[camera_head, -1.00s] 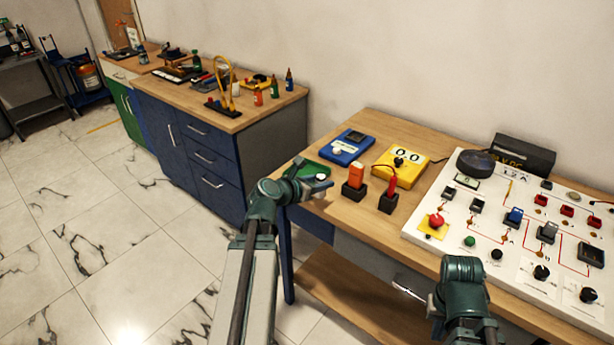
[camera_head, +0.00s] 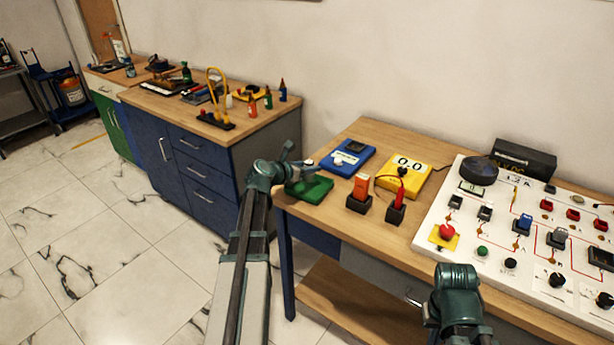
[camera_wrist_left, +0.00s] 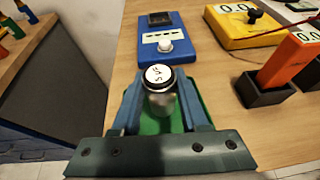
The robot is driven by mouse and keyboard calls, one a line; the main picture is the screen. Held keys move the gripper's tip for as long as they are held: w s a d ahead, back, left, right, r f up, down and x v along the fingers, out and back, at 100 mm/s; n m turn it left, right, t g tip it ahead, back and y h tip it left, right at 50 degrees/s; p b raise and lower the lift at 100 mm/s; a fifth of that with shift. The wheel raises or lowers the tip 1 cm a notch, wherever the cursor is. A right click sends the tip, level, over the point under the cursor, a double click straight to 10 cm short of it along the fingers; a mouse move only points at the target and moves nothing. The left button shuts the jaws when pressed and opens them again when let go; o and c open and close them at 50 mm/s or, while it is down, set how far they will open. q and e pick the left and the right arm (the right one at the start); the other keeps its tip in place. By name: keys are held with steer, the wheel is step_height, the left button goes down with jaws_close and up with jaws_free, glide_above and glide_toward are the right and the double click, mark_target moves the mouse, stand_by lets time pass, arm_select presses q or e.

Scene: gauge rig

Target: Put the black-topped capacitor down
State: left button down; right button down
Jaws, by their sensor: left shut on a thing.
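My left gripper (camera_head: 298,164) is shut on a capacitor; the fingers (camera_wrist_left: 162,108) grip its sides in the left wrist view. The capacitor (camera_wrist_left: 160,88) is a silver cylinder with a black rim and a white, marked disc on top. In the head view it is a small pale shape (camera_head: 309,163) at the fingers. A green pad (camera_head: 311,189) lies at the table's left end. In the left wrist view the pad (camera_wrist_left: 150,126) shows behind the capacitor and fingers. I cannot tell whether the capacitor touches anything below. Only my right arm's links show, not its gripper.
A blue meter (camera_head: 348,157) and a yellow meter (camera_head: 403,176) stand behind the pad. Orange (camera_head: 359,194) and red (camera_head: 397,203) pieces in black holders stand to its right. A white circuit board (camera_head: 440,215) fills the table's right side. A cabinet (camera_head: 190,160) stands left.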

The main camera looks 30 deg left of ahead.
mark_target(306, 177)
arm_select(q)
steer(key=shift+f+b, duration=1.85)
steer(key=shift+f, duration=0.05)
steer(key=shift+r, duration=0.15)
steer(key=shift+c, duration=2.1)
jaws_free()
steer(key=shift+r, duration=0.1)
steer(key=p+v, duration=0.5)
steer(key=v, duration=0.7)
steer(key=shift+s, duration=0.1)
